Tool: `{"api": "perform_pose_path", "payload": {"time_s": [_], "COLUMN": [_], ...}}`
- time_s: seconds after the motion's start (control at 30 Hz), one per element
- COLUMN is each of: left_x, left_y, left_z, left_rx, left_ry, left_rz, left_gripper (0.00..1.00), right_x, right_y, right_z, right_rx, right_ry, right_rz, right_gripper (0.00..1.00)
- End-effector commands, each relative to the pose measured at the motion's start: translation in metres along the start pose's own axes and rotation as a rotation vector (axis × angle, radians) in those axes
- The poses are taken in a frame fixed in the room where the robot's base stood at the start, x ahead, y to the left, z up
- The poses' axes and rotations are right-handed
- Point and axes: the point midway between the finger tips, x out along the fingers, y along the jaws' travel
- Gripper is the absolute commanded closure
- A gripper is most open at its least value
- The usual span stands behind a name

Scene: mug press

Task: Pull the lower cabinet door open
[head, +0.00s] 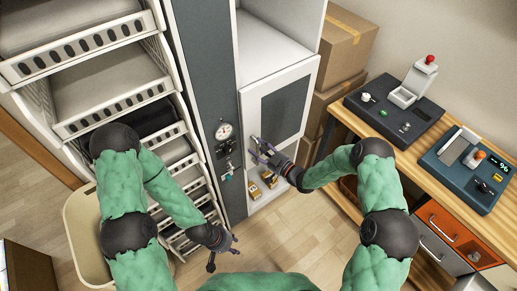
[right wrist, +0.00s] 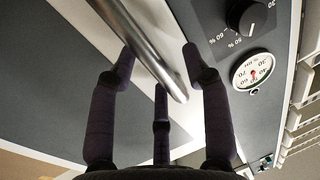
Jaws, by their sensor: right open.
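The lower cabinet door (head: 284,108) is a white frame around a grey panel, right of a grey column in the head view. I cannot tell whether it is ajar. My right gripper (head: 258,148) is at the door's lower left part. In the right wrist view, a silver bar handle (right wrist: 146,48) runs between the spread dark fingers of this gripper (right wrist: 160,75), which is open around it; contact is unclear. My left gripper (head: 224,252) hangs low over the floor, away from the door, with its fingers spread.
A round gauge (head: 223,131) and knobs sit on the grey column (head: 208,60). White slatted baskets (head: 90,50) stand left. Cardboard boxes (head: 345,45) and a wooden bench (head: 400,150) with devices stand right. The floor (head: 290,240) in front is clear.

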Motion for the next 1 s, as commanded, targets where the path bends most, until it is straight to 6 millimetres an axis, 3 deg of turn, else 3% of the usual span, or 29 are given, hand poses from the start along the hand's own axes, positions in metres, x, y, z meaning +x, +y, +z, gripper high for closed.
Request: {"api": "perform_pose_path", "payload": {"time_s": [0.37,0.53,0.83,1.0], "left_x": [0.001,0.001,0.002,0.005], "left_y": [0.000,0.000,-0.001,-0.002], "left_z": [0.000,0.000,0.000,0.000], "left_rx": [0.000,0.000,0.000,0.000], "left_ry": [0.000,0.000,0.000,0.000], "left_rz": [0.000,0.000,0.000,0.000], "left_gripper": [0.60,0.60,0.60,0.60], "right_x": [0.005,0.005,0.003,-0.009], "right_y": [0.001,0.001,0.001,0.001], "right_z": [-0.001,-0.001,0.000,0.001], "right_rx": [-0.001,-0.001,-0.001,-0.001], "right_ry": [0.000,0.000,0.000,-0.001], "right_rz": [0.001,0.001,-0.005,-0.039], "right_gripper": [0.51,0.99,1.00,1.00]}}
